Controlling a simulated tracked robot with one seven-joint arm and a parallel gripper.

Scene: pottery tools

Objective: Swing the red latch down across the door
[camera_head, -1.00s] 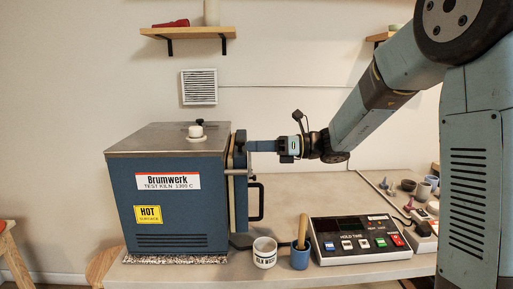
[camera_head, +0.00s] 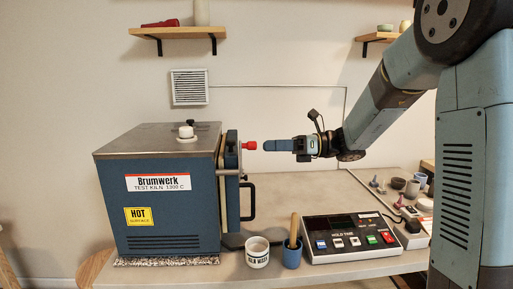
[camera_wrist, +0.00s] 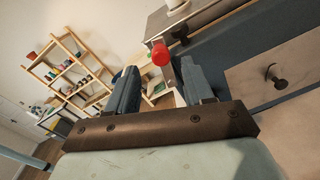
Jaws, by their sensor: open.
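The red latch (camera_head: 249,145) sticks out to the right from the upper edge of the kiln door (camera_head: 232,185), on the right side of the blue kiln (camera_head: 170,205). The door is against the kiln body, with a black handle (camera_head: 249,201) below the latch. My gripper (camera_head: 266,146) is just right of the red knob, at about the same height, apart from it. In the wrist view the red knob (camera_wrist: 160,53) shows beyond and between the two open fingers (camera_wrist: 158,85). Nothing is held. The latch's bar is mostly hidden behind the knob.
On the table in front stand a white mug (camera_head: 257,253), a blue cup with a wooden handle (camera_head: 291,256) and a control box (camera_head: 350,238). Small pots (camera_head: 412,188) stand at the right. A white knob (camera_head: 186,132) sits on the kiln top.

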